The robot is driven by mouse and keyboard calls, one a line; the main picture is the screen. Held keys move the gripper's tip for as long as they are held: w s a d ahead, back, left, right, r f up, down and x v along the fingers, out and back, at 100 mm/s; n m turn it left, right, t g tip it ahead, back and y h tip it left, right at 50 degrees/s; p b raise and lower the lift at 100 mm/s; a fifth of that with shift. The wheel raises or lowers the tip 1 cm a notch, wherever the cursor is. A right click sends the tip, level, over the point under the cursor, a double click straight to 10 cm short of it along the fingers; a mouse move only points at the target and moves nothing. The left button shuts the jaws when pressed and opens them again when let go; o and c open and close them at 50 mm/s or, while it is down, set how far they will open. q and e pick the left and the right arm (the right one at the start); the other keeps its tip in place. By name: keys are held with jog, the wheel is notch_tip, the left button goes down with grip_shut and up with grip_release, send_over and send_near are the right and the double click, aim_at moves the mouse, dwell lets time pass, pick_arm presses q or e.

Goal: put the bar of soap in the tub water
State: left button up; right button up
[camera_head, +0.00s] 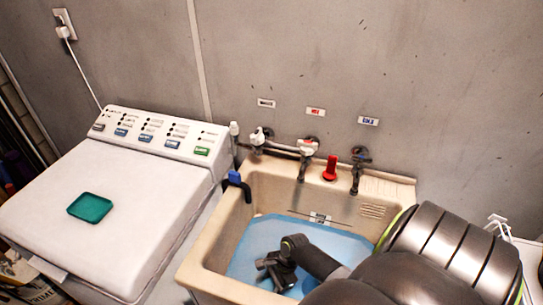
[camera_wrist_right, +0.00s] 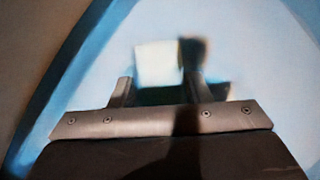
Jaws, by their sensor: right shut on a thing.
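My right gripper (camera_head: 274,272) reaches down into the beige tub (camera_head: 217,243), low over or in its blue water (camera_head: 262,232). In the right wrist view its two fingers (camera_wrist_right: 160,92) are closed on a dark green block (camera_wrist_right: 160,96), which I take for the bar of soap. The block is shaded and blurred, and in the head view the gripper hides it. I cannot tell whether it touches the water. My left gripper is not in view.
A white washing machine (camera_head: 108,213) with an empty-looking green dish (camera_head: 90,207) stands left of the tub. Taps (camera_head: 308,146), a red item (camera_head: 330,168) and a blue-and-black clamp (camera_head: 236,180) line the tub's rim. A pale blurred patch (camera_wrist_right: 157,62) lies beyond the fingers.

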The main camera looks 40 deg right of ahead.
jog(key=shift+f, duration=0.15)
jog(key=o, duration=1)
jog(key=p+v, duration=0.1)
jog(key=v, duration=1.1)
